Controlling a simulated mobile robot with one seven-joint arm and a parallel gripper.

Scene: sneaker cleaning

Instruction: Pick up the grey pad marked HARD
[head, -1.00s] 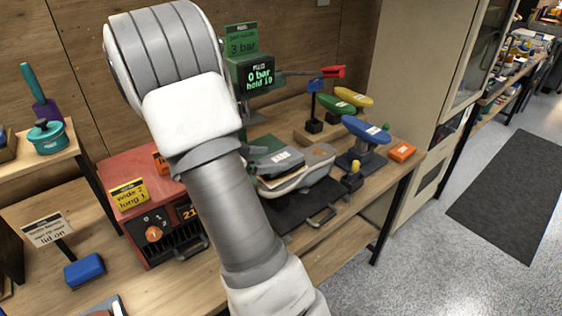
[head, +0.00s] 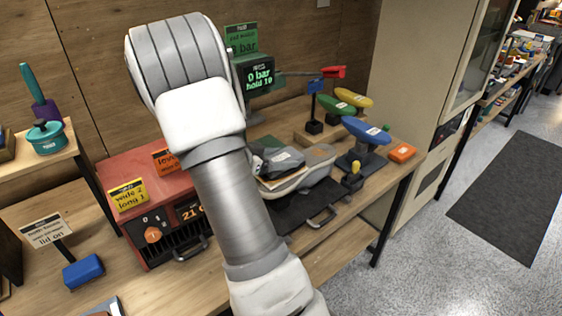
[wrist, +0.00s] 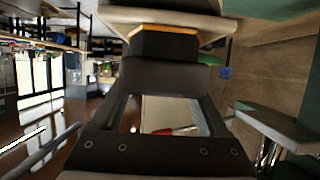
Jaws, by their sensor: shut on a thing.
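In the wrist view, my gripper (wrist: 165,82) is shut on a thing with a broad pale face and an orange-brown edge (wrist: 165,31). No marking is legible there. In the head view, a grey pad with a pale label (head: 284,158) shows just right of my forearm, above a pale grey sneaker-shaped piece (head: 318,166). The label is too small to read, so HARD cannot be confirmed. It appears to be the thing I hold. My forearm hides most of my gripper in this view, and whether the pad touches what lies below cannot be told.
A red box with dials (head: 158,218) stands left of my arm. A green display post (head: 257,76) stands behind. Blue (head: 366,130), green and yellow forms stand at right, near an orange block (head: 402,152).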

